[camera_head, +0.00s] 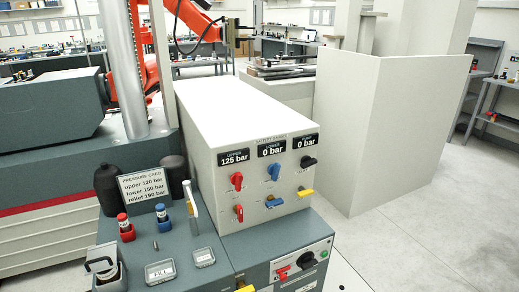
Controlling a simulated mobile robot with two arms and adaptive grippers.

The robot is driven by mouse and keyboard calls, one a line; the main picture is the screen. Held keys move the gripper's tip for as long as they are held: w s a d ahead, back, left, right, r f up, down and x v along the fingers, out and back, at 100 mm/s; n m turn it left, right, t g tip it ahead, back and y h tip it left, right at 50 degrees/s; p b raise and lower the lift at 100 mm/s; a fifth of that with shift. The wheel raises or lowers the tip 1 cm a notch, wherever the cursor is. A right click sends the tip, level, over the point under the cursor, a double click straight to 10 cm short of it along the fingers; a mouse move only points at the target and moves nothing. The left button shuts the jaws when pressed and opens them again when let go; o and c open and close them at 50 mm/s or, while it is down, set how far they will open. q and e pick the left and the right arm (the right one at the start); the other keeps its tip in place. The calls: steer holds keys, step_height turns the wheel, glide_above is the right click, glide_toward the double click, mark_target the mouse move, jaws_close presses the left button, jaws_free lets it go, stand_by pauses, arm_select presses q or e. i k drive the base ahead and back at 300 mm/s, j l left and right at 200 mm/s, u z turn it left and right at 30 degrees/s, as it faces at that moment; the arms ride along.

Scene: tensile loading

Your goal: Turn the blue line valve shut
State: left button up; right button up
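I cannot read which is labelled the line valve. The display above them (271,148) reads LOWER 0 bar. Neither of my grippers shows in the head view, and nothing touches the blue handles.
Red handles (237,181), a black knob (308,161) and a yellow lever (305,193) flank the blue ones. A pressure card (146,187), red bottle (126,229), blue bottle (162,217) and clear boxes (160,272) stand left. Clear floor (400,235) lies right.

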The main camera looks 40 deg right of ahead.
mark_target(272, 202)
steer(key=z, duration=1.4)
